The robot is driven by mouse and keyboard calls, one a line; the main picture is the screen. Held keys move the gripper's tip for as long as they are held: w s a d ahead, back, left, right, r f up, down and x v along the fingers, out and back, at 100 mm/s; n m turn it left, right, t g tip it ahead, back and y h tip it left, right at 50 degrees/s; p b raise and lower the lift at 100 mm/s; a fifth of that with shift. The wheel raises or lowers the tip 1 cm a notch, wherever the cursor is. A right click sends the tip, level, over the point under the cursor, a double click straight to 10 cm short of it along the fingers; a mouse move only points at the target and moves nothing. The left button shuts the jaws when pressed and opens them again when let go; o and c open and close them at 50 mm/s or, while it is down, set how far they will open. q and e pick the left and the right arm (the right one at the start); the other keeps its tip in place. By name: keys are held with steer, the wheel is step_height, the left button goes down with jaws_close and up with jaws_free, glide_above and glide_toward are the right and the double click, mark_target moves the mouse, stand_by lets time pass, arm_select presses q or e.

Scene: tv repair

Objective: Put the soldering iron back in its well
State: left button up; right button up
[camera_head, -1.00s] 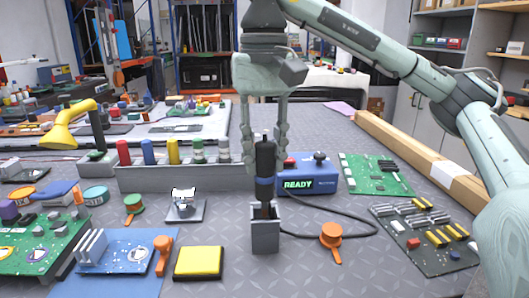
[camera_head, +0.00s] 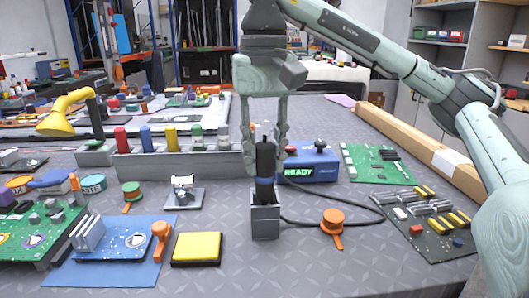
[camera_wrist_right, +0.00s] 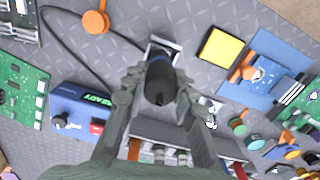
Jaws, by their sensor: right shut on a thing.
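The soldering iron (camera_head: 265,160) has a black handle with a blue band and stands upright. Its lower end is inside the grey square well (camera_head: 265,222), so its tip is hidden. My right gripper (camera_head: 264,142) is above the well, pointing down, with its fingers on either side of the handle and shut on it. In the right wrist view the iron (camera_wrist_right: 160,82) shows end-on between the fingers, with the well (camera_wrist_right: 166,46) partly hidden behind it. My left gripper is not in view.
A blue READY station (camera_head: 308,168) stands right behind the well, its black cable curving right past an orange-capped thing (camera_head: 333,220). A yellow pad (camera_head: 197,248) lies to the left. A grey rack (camera_head: 185,178) with coloured cylinders is behind. Circuit boards (camera_head: 378,165) lie to the right.

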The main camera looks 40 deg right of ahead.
steer(key=shift+f+b, duration=0.9)
steer(key=shift+f, duration=0.5)
steer(key=o, duration=1.2)
steer(key=shift+c, duration=0.2)
steer(key=shift+r, duration=0.1)
step_height(320, 180, up, 12)
steer(key=shift+f, duration=0.1)
steer(key=shift+w, duration=0.1)
